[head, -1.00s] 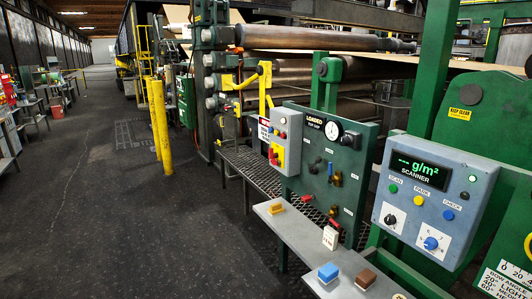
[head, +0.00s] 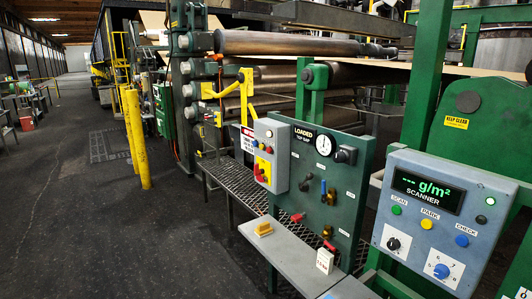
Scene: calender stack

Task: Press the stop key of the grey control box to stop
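A small grey control box (head: 271,150) is fixed to the left edge of the dark green panel, near the middle of the head view. It has small round buttons near its top and a red handle on a yellow plate (head: 263,172) lower down. Its key labels are too small to read, so I cannot tell which is the stop key. A larger grey-blue scanner box (head: 440,222) stands nearer at the right, with a green-lit display, green, yellow and blue buttons and two knobs. My gripper is not in view.
The green panel (head: 345,185) carries a gauge, valves and a "LOADED" sign. A grey shelf (head: 283,257) below it holds a yellow block (head: 264,228) and a white tag block (head: 324,261). Yellow posts (head: 137,139) stand left. The dark floor (head: 80,220) at left is open.

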